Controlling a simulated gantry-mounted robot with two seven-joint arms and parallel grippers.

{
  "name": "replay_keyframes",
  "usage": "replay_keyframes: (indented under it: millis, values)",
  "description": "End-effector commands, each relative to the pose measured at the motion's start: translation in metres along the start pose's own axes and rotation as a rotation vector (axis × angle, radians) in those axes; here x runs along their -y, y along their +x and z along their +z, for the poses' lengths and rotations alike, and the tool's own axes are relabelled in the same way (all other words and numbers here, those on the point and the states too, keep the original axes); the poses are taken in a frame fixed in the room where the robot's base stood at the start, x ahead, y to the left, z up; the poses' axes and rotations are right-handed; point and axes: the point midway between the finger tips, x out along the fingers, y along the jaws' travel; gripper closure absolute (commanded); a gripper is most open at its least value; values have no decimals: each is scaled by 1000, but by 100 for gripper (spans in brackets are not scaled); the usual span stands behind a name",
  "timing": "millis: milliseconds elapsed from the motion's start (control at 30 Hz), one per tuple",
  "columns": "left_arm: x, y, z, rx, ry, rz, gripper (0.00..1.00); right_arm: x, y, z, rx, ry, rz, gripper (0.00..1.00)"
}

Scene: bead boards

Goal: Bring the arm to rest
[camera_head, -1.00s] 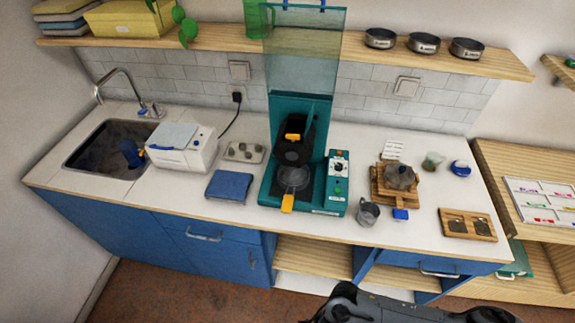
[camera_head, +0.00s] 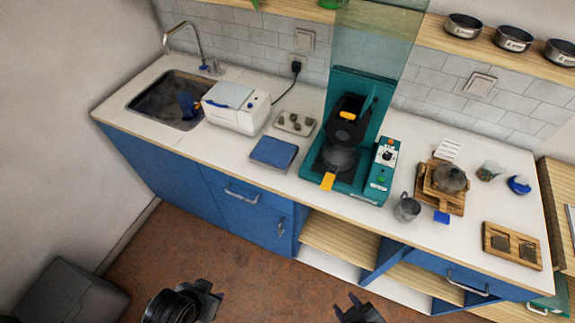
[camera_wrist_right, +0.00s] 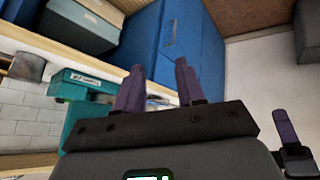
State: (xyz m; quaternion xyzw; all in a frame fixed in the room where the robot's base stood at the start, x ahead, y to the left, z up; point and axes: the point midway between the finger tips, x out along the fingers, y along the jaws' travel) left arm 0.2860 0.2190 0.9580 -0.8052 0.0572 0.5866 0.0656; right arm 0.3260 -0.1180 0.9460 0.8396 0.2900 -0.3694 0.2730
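My right gripper (camera_head: 350,305) shows at the bottom edge of the head view, over the floor in front of the counter. In the right wrist view its two purple fingers (camera_wrist_right: 158,88) stand apart with nothing between them, so it is open and empty. My left gripper (camera_head: 211,294) is also at the bottom of the head view, further left and over the floor. It is dark and small, and I cannot tell how its fingers stand. Both grippers are apart from the counter (camera_head: 235,165) and touch nothing that I can see.
The counter holds a sink (camera_head: 165,100), a white appliance (camera_head: 236,115), a blue pad (camera_head: 274,153), a teal machine (camera_head: 375,180), a metal mug (camera_head: 407,208) and a wooden tray (camera_head: 512,246). A cabinet door (camera_head: 385,262) stands open. A grey box (camera_head: 68,295) is at lower left. Floor between is clear.

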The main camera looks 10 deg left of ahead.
Motion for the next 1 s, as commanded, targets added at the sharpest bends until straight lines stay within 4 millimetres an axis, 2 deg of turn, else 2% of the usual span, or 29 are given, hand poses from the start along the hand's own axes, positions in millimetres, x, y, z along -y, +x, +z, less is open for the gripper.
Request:
replay_keyframes:
  millis: [33,133,200,300,333,367,567,800,1000]
  values:
    - [0,0,0,0,-1,1,62,-24,-12,13,59,96,46,62]
    - [-1,0,0,-1,-4,3,62,-57,-38,42,186,309,114,62]
    - [-1,0,0,-1,-6,4,62,-59,-52,56,266,447,121,62]
    - [-2,0,-1,-2,-11,8,62,-45,-61,79,403,628,98,62]
    - [-3,-2,-1,-2,-12,9,62,-44,-64,80,416,675,102,62]
    - [-2,-20,-7,2,-12,9,62,-50,-79,67,408,662,103,62]
    - [0,-72,-24,-4,-12,9,62,-62,-119,37,406,653,101,62]
    - [5,-148,-48,-3,-6,4,62,-82,-181,-10,405,650,100,62]
    - [8,-198,-64,-3,0,-1,62,-94,-222,-40,405,649,100,62]
